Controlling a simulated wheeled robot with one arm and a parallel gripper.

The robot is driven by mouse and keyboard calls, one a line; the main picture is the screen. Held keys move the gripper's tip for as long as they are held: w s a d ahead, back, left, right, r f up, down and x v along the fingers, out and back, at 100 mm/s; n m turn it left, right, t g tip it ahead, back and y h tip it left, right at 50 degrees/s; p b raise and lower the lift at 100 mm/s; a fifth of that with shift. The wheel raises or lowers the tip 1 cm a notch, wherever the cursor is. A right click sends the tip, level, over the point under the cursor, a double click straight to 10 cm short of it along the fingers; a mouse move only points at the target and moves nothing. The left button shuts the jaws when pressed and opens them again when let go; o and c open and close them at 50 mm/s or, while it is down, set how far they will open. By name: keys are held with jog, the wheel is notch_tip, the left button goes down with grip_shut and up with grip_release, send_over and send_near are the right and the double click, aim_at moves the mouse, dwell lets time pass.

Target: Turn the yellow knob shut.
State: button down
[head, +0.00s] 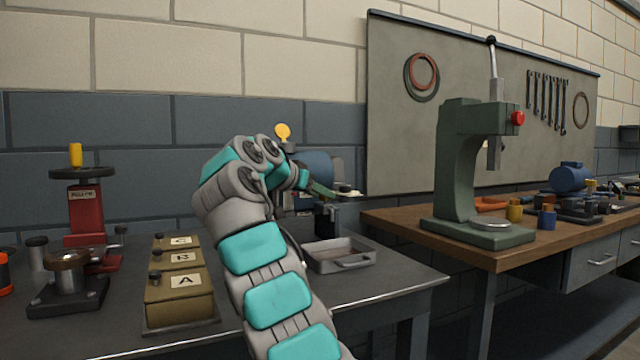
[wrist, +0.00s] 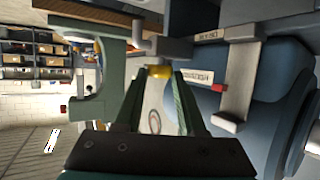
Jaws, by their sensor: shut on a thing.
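My gripper (head: 338,191) reaches to the right, in front of the blue casing (head: 316,165) on the grey bench. In the wrist view, its two green fingers (wrist: 158,78) are closed in on a small yellow knob (wrist: 157,72) at their tips. The knob sits at the end of a grey fitting beside the blue casing (wrist: 262,110). In the head view, only a small pale part shows at the fingertips. A round yellow disc (head: 282,131) stands above my wrist. My arm hides much of the casing.
A shallow metal tray (head: 340,258) lies below my gripper. Labelled boxes (head: 180,296) and a red stand with a yellow top (head: 86,205) are at left. A green press (head: 458,165) stands on the wooden bench at right.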

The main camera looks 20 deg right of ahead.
jog(key=shift+w+r+m+g+h+p, duration=0.1)
jog(key=shift+m+g+h+p, duration=0.35)
jog(key=shift+p, duration=0.35)
jog(key=c, duration=0.5)
grip_release()
jog(key=shift+a, duration=0.1)
jog(key=v, duration=0.7)
jog(key=shift+a+r+p, duration=0.15)
jog(key=shift+a+p, duration=0.1)
jog(key=shift+p, duration=0.2)
